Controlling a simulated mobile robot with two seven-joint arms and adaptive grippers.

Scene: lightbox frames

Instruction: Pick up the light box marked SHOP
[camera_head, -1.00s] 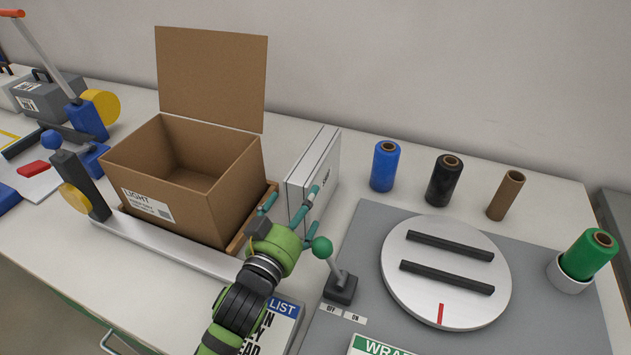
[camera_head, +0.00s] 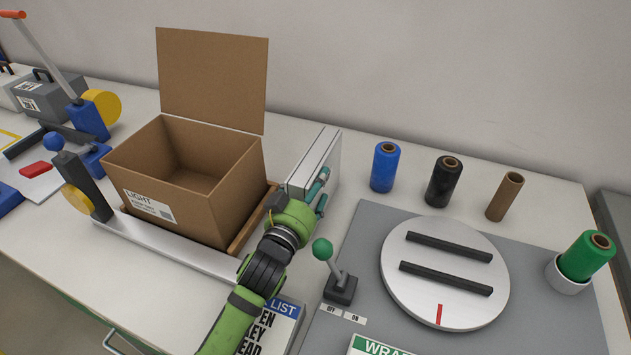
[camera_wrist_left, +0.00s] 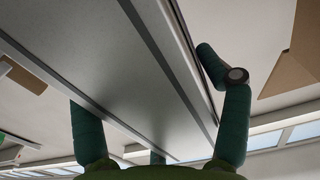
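A thin white box (camera_head: 318,158) with grey edges, likely the light box, stands upright just right of the open cardboard box; no SHOP marking is readable on it. My left gripper (camera_head: 305,200) is at its near end, with teal fingers along its right face in the head view. In the left wrist view the light box (camera_wrist_left: 130,70) runs between the fingers. The right-hand finger is bent towards its edge, with a small gap seeming to show, so the gripper looks open around it. The left-hand finger is partly hidden. My right gripper is not in view.
The cardboard box (camera_head: 185,185), labelled LIGHT, stands close on the left with its lid up. A green-knobbed lever (camera_head: 335,270) stands close right of my left arm. A turntable (camera_head: 445,270) and several film rolls (camera_head: 385,167) are further right.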

